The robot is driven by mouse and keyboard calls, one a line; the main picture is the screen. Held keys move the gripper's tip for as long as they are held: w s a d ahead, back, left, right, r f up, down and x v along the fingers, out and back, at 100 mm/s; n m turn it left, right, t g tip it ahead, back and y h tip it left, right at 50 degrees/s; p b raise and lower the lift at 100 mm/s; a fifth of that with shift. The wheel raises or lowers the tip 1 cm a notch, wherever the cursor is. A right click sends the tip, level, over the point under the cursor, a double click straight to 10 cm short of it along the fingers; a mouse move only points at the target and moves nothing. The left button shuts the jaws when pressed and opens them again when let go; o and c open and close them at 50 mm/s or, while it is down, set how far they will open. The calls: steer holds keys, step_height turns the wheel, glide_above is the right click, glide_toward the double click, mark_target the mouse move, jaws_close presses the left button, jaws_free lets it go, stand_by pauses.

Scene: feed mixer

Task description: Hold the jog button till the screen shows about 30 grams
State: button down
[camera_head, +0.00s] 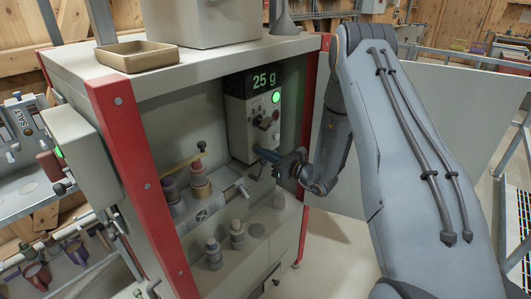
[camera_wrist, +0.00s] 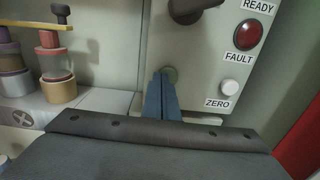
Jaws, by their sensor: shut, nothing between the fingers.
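The screen (camera_head: 264,80) on the control box reads "25 g" in green. In the wrist view my gripper (camera_wrist: 163,76) is shut, with nothing between its blue fingers. Its fingertips are at a round grey-green button (camera_wrist: 171,73) low on the panel and partly cover it. They look to be touching it, but I cannot tell how far it is pressed. No label for this button shows. In the head view my gripper (camera_head: 260,153) is at the lower edge of the control box (camera_head: 238,125).
A white button (camera_wrist: 230,87) marked ZERO sits right of the fingertips, below the red FAULT lamp (camera_wrist: 249,34). A dark knob (camera_wrist: 187,10) is above. A green lamp (camera_head: 276,97) is lit. Stacked cylindrical weights (camera_wrist: 57,75) stand left; a red post (camera_head: 313,95) stands right.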

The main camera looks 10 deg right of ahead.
steer(key=shift+w+a+r, duration=0.25)
steer(key=shift+r, duration=0.1)
steer(key=b+v, duration=0.2)
steer(key=v, duration=1.2)
steer(key=shift+s+d+f, duration=0.25)
steer(key=shift+d+f, duration=0.05)
